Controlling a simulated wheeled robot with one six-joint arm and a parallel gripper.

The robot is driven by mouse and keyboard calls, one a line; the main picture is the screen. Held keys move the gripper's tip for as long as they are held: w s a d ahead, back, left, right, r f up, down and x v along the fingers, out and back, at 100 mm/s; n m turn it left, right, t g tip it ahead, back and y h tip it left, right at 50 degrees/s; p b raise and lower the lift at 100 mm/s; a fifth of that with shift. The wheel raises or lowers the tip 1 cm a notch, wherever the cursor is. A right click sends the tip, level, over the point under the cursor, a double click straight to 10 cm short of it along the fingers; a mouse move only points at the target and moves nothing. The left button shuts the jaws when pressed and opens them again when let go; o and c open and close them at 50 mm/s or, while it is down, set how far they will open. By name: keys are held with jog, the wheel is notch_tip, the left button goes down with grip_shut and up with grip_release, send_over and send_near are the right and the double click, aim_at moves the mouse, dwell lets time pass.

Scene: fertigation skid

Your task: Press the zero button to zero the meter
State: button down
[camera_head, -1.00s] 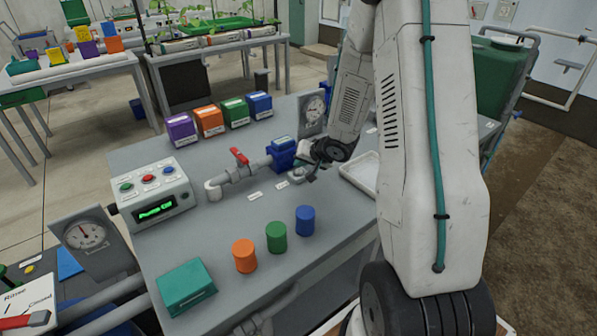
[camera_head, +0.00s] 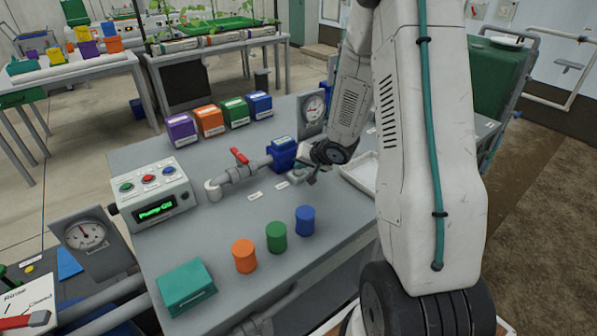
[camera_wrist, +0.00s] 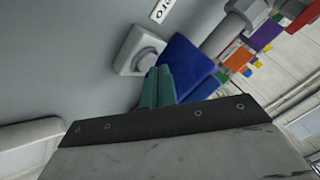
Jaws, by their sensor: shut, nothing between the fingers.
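A pale round button (camera_wrist: 147,58) on a square grey-white base sits on the grey bench top in the wrist view. In the head view this button base (camera_head: 297,177) is small and partly hidden by my gripper. The blue meter body (camera_head: 284,153) is on the pipe just behind it and also shows in the wrist view (camera_wrist: 186,62). My gripper (camera_wrist: 158,74) has its teal fingers shut and empty, with the tips right beside the button. I cannot tell whether they touch it. In the head view my gripper (camera_head: 314,172) is small and dark, low over the bench.
A pipe with a red-handled valve (camera_head: 239,157) runs left from the meter. A control box (camera_head: 152,192) reads "Pump Off". A white tray (camera_head: 360,172) lies to the right. Orange, green and blue cylinders (camera_head: 276,237) stand in front. A dial gauge (camera_head: 313,110) stands behind.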

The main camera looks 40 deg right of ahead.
aim_at(301, 173)
jog(key=shift+f, duration=0.4)
dwell(0.5)
jog(key=shift+r, duration=0.85)
jog(key=shift+r, duration=2.5)
